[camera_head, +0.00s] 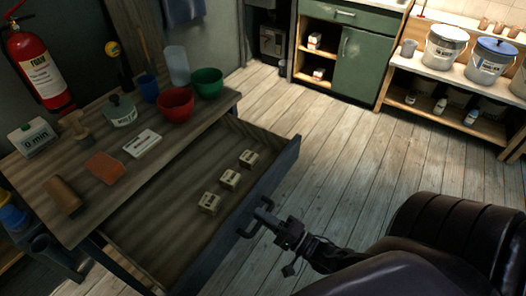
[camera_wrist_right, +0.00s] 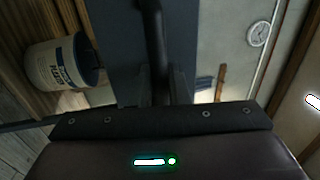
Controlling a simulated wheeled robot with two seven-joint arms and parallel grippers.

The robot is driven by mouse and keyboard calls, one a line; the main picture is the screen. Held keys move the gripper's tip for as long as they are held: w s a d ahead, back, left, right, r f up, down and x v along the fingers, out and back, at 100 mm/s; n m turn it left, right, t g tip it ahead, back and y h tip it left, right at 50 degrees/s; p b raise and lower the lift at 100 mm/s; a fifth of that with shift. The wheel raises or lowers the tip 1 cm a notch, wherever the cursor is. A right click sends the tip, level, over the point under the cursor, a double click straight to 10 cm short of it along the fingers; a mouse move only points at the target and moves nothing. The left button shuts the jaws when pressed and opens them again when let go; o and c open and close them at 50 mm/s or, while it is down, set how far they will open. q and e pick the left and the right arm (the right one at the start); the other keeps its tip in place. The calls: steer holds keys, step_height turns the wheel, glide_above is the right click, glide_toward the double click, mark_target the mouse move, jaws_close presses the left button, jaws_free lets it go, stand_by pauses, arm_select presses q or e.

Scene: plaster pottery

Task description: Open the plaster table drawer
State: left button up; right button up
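The plaster table (camera_head: 95,208) stands at the left in the head view. Its drawer (camera_head: 165,225) is pulled well out, and three small labelled boxes (camera_head: 229,179) lie inside. The drawer's dark front (camera_head: 225,240) carries a dark bar handle (camera_head: 250,228). My right gripper (camera_head: 268,217) is at this handle. In the right wrist view the handle (camera_wrist_right: 153,40) runs down between the two fingers (camera_wrist_right: 163,85), which appear closed around it. The fingertips are dark and partly hard to make out. My left gripper is not in view.
On the tabletop stand a red bowl (camera_head: 175,104), a green bowl (camera_head: 207,83), a blue cup (camera_head: 149,88) and several tools. A fire extinguisher (camera_head: 40,70) hangs at the left. A green cabinet (camera_head: 362,65) stands at the back. The plank floor right of the drawer is clear.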

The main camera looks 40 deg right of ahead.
steer(key=o, duration=0.3)
steer(key=shift+s, duration=0.1)
steer(key=b+v, duration=0.1)
steer(key=v, duration=0.6)
steer(key=shift+s, duration=0.35)
steer(key=shift+d, duration=0.1)
